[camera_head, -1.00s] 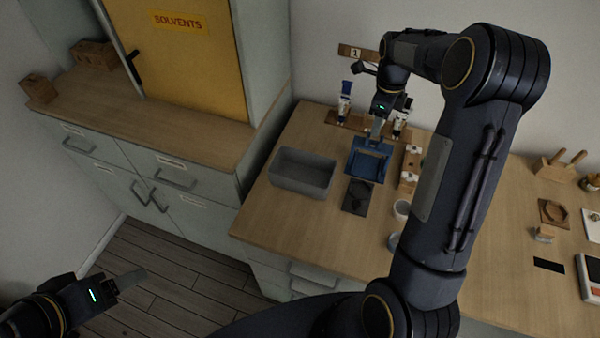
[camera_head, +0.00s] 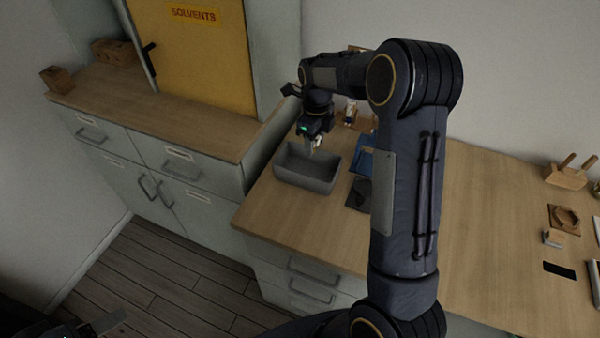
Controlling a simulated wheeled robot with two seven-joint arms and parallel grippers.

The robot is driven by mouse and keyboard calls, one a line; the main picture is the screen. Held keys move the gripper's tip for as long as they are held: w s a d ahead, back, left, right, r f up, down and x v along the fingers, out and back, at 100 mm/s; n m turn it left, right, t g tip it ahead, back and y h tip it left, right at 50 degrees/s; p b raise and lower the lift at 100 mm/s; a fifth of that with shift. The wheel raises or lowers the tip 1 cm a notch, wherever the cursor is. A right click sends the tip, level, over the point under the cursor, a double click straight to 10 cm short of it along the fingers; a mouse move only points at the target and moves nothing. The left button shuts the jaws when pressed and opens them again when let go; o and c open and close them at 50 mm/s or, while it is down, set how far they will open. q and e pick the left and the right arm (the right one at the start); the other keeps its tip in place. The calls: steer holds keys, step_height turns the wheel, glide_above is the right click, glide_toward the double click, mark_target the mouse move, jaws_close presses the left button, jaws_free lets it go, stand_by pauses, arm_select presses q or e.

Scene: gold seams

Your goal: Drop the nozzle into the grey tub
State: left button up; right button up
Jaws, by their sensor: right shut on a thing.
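The grey tub (camera_head: 305,180) stands on the left end of the wooden bench, close to the cabinet. My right gripper (camera_head: 312,148) is over the far part of the tub, pointing down. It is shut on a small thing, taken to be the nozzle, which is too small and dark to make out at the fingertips. My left gripper (camera_head: 105,322) shows at the bottom left edge, dark and partly cut off, far from the bench. I cannot tell whether it is open.
A blue tray (camera_head: 364,160) and a dark mat (camera_head: 359,194) lie right of the tub, partly behind my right arm. A wooden block with handles (camera_head: 567,177) stands at the right. The bench front, right of my arm, is largely clear.

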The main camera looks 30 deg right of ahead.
steer(key=shift+f+b, duration=2)
steer(key=shift+f, duration=0.8)
steer(key=o, duration=0.8)
steer(key=shift+r, duration=0.1)
steer(key=shift+o, duration=0.2)
steer(key=shift+d, duration=0.1)
steer(key=shift+r, duration=0.15)
steer(key=shift+w+d+r, duration=0.1)
steer(key=shift+r, duration=0.2)
step_height(320, 180, up, 7)
glide_above(313, 174)
